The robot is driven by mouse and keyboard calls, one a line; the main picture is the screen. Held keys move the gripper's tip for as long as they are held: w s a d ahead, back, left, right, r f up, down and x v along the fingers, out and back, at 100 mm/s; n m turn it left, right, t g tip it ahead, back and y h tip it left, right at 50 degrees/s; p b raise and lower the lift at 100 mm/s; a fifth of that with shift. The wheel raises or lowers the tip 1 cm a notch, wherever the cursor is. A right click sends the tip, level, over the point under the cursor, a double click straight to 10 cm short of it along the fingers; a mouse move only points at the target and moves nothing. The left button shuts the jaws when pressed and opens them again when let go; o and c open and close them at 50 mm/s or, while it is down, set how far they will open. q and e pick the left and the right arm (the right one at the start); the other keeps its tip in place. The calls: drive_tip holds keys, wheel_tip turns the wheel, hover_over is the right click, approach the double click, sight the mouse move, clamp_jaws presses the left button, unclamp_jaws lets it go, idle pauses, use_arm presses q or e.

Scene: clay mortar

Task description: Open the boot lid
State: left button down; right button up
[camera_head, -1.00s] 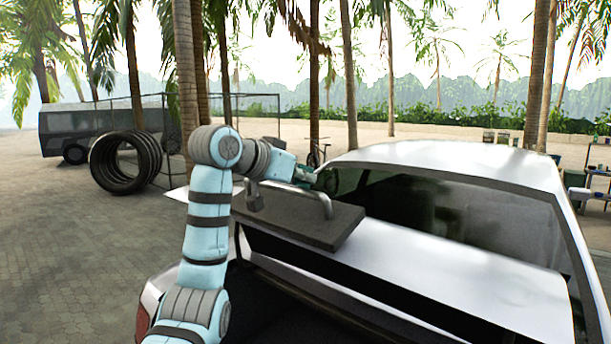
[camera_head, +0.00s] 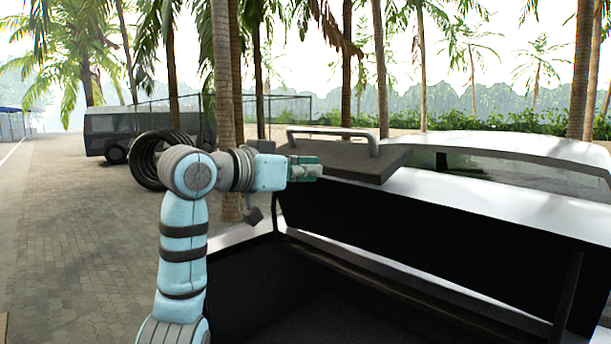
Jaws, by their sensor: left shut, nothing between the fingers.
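The boot lid (camera_head: 470,190) of a white car is raised, tilted up toward the rear window, with its dark underside facing me. A dark flat slab with a grey bar handle (camera_head: 335,133) sits on top of the lid. Below the lid the boot opening (camera_head: 290,295) is wide and dark inside. My left gripper (camera_head: 311,168), with green fingertips, is shut and empty. It shows at the left end of the lid, just in front of the slab; I cannot tell whether it touches either. My right gripper is not in view.
A palm trunk (camera_head: 229,105) rises behind my arm. Paved ground (camera_head: 75,235) at the left is clear. The car roof (camera_head: 510,143) is at the right.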

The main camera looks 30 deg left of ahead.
use_arm(q)
drive_tip(key=shift+s+a+r, duration=0.1)
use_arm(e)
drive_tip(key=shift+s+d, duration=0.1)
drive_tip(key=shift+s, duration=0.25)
use_arm(q)
drive_tip(key=shift+s, duration=0.1)
idle(0.5)
